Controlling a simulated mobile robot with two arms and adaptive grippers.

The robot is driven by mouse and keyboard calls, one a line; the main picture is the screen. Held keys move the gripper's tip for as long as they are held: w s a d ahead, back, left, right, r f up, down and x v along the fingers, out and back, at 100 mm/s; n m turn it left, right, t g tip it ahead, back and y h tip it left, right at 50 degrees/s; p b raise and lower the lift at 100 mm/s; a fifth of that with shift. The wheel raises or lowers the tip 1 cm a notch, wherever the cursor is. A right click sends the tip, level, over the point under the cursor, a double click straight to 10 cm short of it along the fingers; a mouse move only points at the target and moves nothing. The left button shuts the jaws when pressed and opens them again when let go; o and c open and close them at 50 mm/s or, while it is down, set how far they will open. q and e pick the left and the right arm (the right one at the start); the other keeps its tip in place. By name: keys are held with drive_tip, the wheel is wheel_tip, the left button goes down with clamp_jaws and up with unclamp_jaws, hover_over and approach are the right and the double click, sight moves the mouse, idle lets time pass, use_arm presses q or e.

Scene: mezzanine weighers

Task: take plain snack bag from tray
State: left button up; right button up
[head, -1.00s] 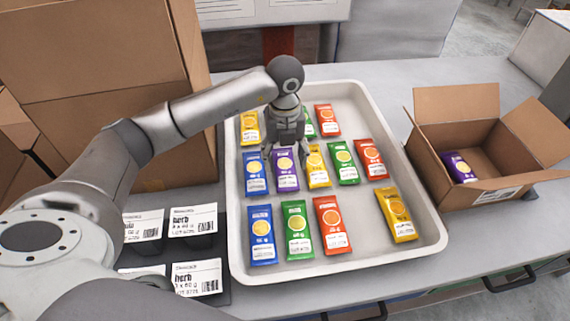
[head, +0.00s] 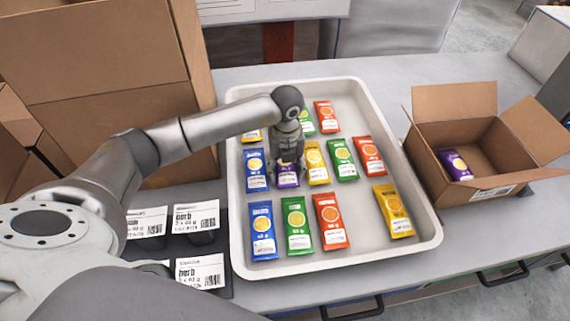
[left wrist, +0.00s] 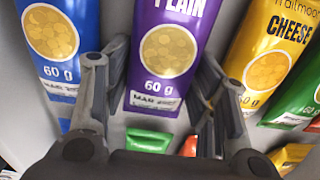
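The plain snack bag is purple with "PLAIN" printed on it (left wrist: 168,55) and lies in the white tray (head: 427,238). In the head view the bag (head: 287,182) is mostly hidden under my left gripper (head: 288,165). In the left wrist view the left gripper's fingers (left wrist: 163,70) are apart, one on each side of the purple bag. I cannot tell whether they touch it. A blue bag (left wrist: 52,35) lies close on the left and a yellow cheese bag (left wrist: 268,50) on the right. My right gripper is not in view.
Several blue, green, red and yellow bags lie in rows in the tray, including a red one (head: 330,220). An open cardboard box (head: 483,180) at the right holds a purple bag (head: 456,165). Tall cartons (head: 110,80) and label cards (head: 196,217) stand at the left.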

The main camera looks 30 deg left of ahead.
use_arm(q)
drive_tip(key=shift+c, duration=1.2)
